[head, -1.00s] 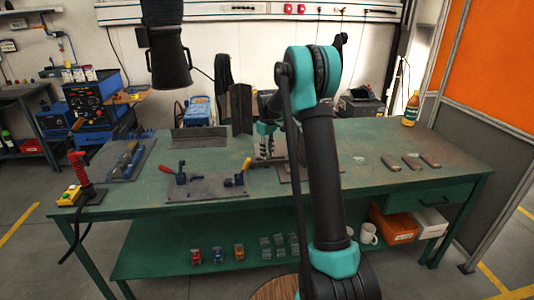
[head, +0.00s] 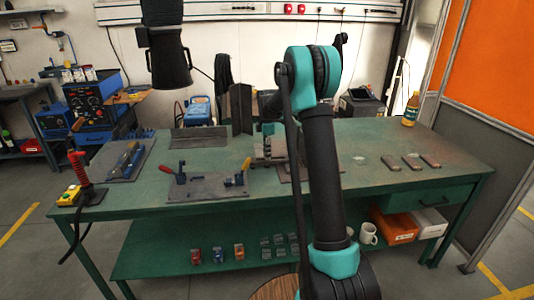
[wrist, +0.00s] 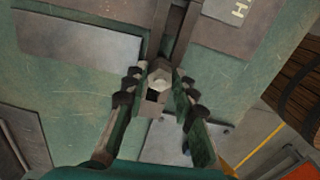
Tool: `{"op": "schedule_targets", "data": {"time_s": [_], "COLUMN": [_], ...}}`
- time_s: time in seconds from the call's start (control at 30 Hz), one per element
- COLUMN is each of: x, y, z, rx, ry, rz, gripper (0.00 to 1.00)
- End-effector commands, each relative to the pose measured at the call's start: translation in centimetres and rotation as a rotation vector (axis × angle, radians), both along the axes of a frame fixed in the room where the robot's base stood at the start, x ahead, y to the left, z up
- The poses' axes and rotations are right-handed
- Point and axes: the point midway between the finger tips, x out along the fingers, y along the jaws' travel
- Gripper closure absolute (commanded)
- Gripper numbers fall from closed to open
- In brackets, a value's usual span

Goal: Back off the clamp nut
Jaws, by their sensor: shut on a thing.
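In the wrist view the clamp nut (wrist: 160,78) is a small pale hex shape between the two fingertips, in line with a dark metal clamp bar (wrist: 183,32). My gripper (wrist: 157,88) is shut on the nut, with one dark jointed finger on each side. In the head view my gripper (head: 268,129) is above the grey clamp (head: 270,150) at the middle of the green bench. My arm hides the right side of the clamp and most of the gripper there, and the nut cannot be made out in that view.
The green bench (head: 345,192) has a fixture plate with red and yellow handled clamps (head: 207,186) to the left. Several small plates (head: 410,162) and a bottle (head: 411,109) are at the right. A red-handled stand with a yellow box (head: 78,180) is at the left edge.

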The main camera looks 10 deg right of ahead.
Motion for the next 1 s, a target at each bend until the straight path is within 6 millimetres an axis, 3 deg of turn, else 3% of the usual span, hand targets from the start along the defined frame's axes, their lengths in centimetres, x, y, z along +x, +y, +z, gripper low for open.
{"op": "schedule_targets", "data": {"time_s": [0.43, 1.0], "x": [0.07, 0.07], "y": [-0.03, -0.03], "z": [0.04, 0.04], "rx": [0.000, -0.001], "ry": [-0.002, -0.002], "rz": [0.258, 0.309], "gripper": [1.00, 1.00]}}
